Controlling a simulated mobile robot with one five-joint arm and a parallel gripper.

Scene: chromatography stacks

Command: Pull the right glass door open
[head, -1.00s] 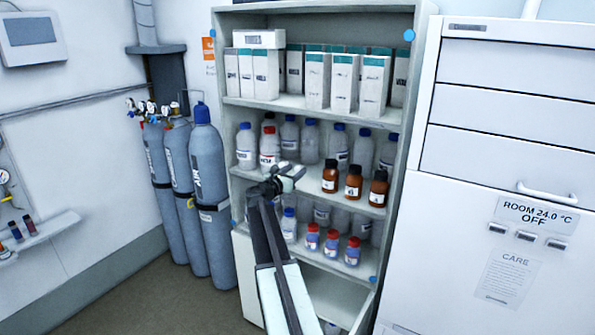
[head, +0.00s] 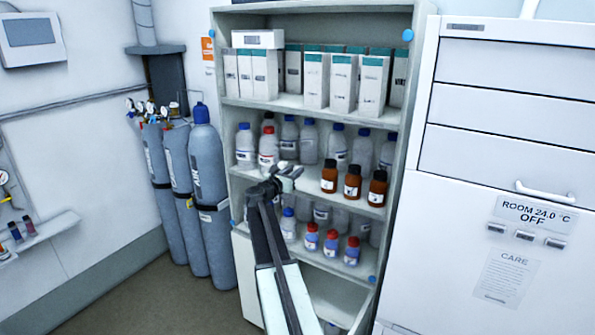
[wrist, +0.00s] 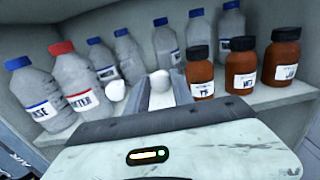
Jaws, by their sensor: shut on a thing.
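The tall cabinet (head: 396,150) stands open-looking, because its glass doors are too clear to make out. My gripper (head: 290,172) is at the middle of the cabinet front, level with the bottle shelf. In the wrist view, a small white knob (wrist: 160,82) sits between my fingertips, and my gripper is shut on it; I take it for the right door's knob. A second white knob (wrist: 116,90) is just left of my fingers, apart from them. The door's glass and edges do not show clearly, and no gap at the door can be seen.
Brown bottles (head: 353,182) and clear bottles (head: 309,140) stand on the shelf behind. Gas cylinders (head: 208,160) stand to the left. A white unit with drawers (head: 505,120) and a handle (head: 545,192) stands close on the right. Some floor is free at the lower left.

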